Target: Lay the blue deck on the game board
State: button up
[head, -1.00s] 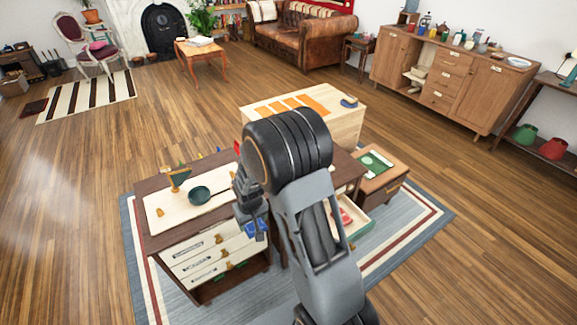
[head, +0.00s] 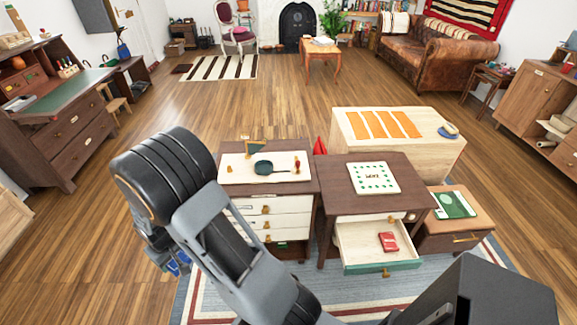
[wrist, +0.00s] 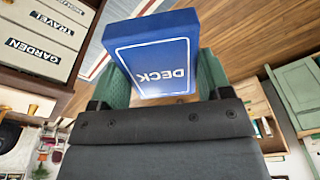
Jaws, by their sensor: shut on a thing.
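The blue deck (wrist: 158,55), a small box with the word DECK on it, fills the space between the green finger pads of my gripper (wrist: 160,80) in the wrist view. My gripper is shut on it and holds it in the air. In the head view my gripper (head: 172,258) and the blue deck (head: 180,264) show low at the left, partly behind my arm. The game board (head: 372,178), a white square with green dots and lettering, lies on the dark wooden table, well to the right of my gripper. Its visible top looks clear.
An open drawer (head: 352,249) under the board's table holds a red box (head: 388,241). Left of it, a drawer cabinet (head: 310,187) carries a white tray (head: 232,174) with a dark pan (head: 263,167). A green panel (head: 455,204) lies on the brown stool at right. Floor at left is free.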

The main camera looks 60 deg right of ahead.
aim_at(381, 185)
jog(key=u, duration=1.6)
jog(key=k, duration=2.2)
jog(key=z, duration=1.95)
